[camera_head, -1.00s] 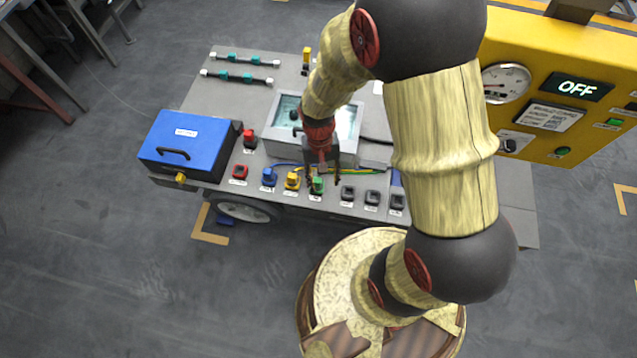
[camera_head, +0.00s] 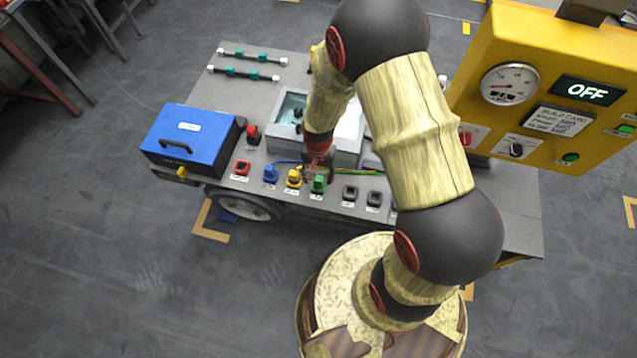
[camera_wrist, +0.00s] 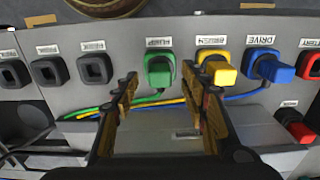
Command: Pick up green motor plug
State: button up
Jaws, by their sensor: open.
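The green plug (camera_head: 318,184) sits in its socket in the front row of the grey cart, with a green cable at its back. In the wrist view the green plug (camera_wrist: 159,70) appears between the two finger ends, right of the left finger. My gripper (camera_wrist: 160,82) is open and empty, with its fingers pointing at the socket row. The right finger partly overlaps the yellow plug (camera_wrist: 214,68). In the head view my gripper (camera_head: 318,168) is just behind and above the green plug. Whether a finger touches it I cannot tell.
Empty black sockets (camera_head: 350,193) lie on the other side. A blue toolbox (camera_head: 190,130) sits at the cart's left; a yellow panel (camera_head: 500,45) reads OFF.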

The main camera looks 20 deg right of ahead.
notch_tip(320, 180, down, 2)
jog(key=shift+f, duration=0.2)
jog(key=shift+c, duration=0.3)
grip_shut()
